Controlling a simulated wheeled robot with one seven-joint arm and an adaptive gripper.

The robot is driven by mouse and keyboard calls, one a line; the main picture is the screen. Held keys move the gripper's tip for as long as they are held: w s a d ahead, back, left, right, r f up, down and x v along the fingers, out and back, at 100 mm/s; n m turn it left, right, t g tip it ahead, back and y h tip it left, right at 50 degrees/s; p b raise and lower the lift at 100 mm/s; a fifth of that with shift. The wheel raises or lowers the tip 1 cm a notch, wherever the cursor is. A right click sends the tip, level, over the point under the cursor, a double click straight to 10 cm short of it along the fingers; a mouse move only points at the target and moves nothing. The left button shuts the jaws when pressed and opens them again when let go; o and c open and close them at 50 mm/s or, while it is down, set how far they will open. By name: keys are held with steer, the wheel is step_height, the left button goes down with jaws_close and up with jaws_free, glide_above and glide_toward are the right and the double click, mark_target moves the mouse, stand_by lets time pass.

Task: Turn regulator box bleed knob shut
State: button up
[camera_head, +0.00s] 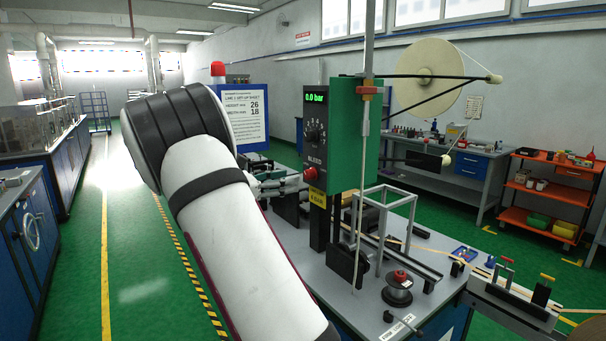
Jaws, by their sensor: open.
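The regulator box (344,125) is a green housing with a black front panel, standing on a dark post. A green display (315,98) at its top reads 0.0 bar. Below it is a black numbered dial knob (314,133). Under the word BLEED is the red bleed knob (310,174); I cannot tell its turn angle. My large white and black arm fills the left centre and hides part of the bench. Past its edge, what seems to be my gripper (284,182) shows small and partly hidden, open, left of the red knob. Contact cannot be made out.
The grey bench (355,310) carries a wire frame (385,215), a dark spool with a red top (397,288) and rails. A vertical rod (362,190) stands before the box. A large cream reel (430,77) hangs at upper right. An orange cart (550,195) stands far right.

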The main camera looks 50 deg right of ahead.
mark_target(306, 175)
steer(key=p+x, duration=0.1)
steer(key=x, duration=0.4)
steer(key=shift+s+d, duration=0.2)
steer(key=shift+d, duration=0.15)
steer(key=shift+c, duration=0.2)
jaws_close()
